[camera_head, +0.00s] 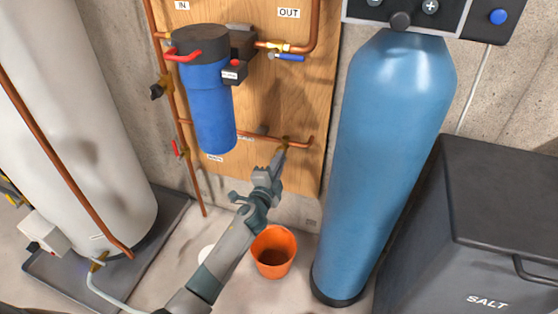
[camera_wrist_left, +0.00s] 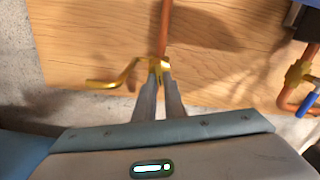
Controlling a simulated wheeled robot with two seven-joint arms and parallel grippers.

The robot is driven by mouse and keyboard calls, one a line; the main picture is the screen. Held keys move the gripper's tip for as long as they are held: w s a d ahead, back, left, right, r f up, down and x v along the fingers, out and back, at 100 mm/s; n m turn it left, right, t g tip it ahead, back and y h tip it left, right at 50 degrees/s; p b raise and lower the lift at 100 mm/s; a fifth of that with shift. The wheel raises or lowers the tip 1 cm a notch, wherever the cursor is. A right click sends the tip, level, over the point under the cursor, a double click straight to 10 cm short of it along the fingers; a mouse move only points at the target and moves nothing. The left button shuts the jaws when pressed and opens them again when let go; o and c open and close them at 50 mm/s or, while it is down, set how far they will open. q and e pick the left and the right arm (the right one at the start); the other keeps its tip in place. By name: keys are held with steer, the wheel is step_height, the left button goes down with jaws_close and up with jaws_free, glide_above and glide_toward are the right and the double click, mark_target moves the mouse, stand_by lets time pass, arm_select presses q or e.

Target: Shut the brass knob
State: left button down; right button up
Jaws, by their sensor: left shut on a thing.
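A brass tap sits at the end of a thin copper pipe low on the wooden board. In the left wrist view its curved brass spout (camera_wrist_left: 112,80) points left. The brass knob (camera_wrist_left: 158,64) shows at the pipe's end, mostly covered by my fingertips, so its turn position cannot be told. My left gripper (camera_wrist_left: 158,76) is shut on this brass part. In the head view my left gripper (camera_head: 281,150) reaches up to the pipe end, and the tap there is too small and covered to make out. My right gripper is not in view.
An orange bucket (camera_head: 273,252) stands on the floor below. A blue filter housing (camera_head: 207,105) hangs at the board's left. A tall blue tank (camera_head: 382,160) stands close on the right, beside a dark salt bin (camera_head: 500,215). A white cylinder (camera_head: 75,120) stands at left.

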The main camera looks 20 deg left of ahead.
arm_select(q)
steer(key=shift+f+m, duration=0.2)
steer(key=shift+m, duration=1.5)
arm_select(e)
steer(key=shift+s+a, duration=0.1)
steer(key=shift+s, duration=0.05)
arm_select(q)
steer(key=c, duration=1.8)
jaws_free()
steer(key=shift+c, duration=0.2)
steer(key=s, duration=1.7)
steer(key=shift+s+a+p, duration=0.25)
steer(key=shift+p, duration=0.2)
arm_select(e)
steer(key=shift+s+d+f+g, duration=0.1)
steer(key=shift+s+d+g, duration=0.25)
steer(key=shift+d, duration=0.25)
